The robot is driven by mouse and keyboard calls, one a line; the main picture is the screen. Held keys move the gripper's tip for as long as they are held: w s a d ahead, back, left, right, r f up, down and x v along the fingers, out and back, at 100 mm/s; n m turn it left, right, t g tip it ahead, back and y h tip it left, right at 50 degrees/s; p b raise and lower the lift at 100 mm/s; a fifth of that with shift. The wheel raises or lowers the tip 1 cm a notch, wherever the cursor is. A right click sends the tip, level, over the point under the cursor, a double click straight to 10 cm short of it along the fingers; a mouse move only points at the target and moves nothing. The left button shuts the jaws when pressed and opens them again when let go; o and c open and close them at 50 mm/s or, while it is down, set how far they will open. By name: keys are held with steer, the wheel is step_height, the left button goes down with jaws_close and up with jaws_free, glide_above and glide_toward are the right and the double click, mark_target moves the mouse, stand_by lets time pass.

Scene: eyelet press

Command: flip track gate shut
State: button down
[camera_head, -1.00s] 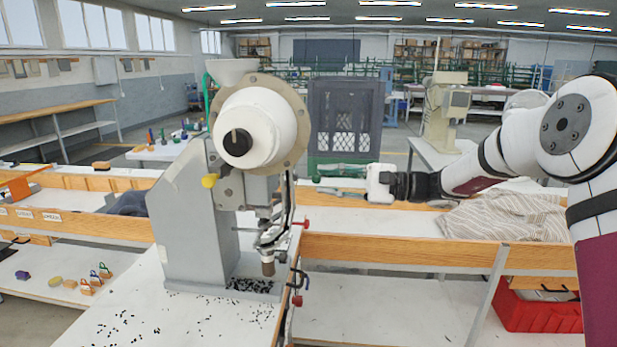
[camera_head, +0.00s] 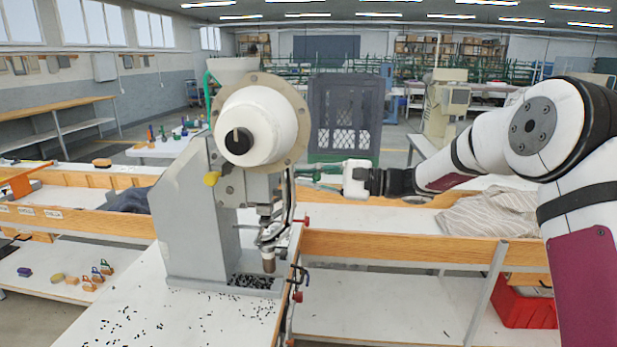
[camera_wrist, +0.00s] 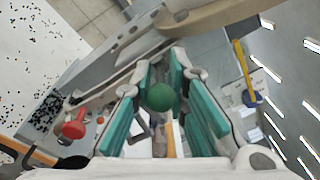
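The eyelet press (camera_head: 185,215) stands on the white bench, with a white round head and a grey body. My gripper (camera_head: 300,178) is right beside the press head, on its right, pointing left. In the wrist view my gripper (camera_wrist: 162,95) is open, its teal pads on either side of a green ball knob (camera_wrist: 160,97). I cannot tell if the pads touch the knob. A red knob (camera_wrist: 75,130) shows at left in the wrist view. I cannot make out the track gate for sure or which knob belongs to it; the head view does not show the green knob.
Small black eyelets (camera_head: 130,320) lie scattered on the bench by the press base. A striped cloth (camera_head: 490,215) lies on the bench at right, above a red crate (camera_head: 525,306).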

steer(key=shift+f+y+b, duration=0.25)
steer(key=shift+y+b, duration=0.05)
steer(key=shift+y, duration=0.2)
steer(key=shift+t+y, duration=0.3)
steer(key=shift+y, duration=0.3)
steer(key=c, duration=1.8)
jaws_free()
steer(key=shift+o, duration=0.2)
steer(key=v, duration=1.2)
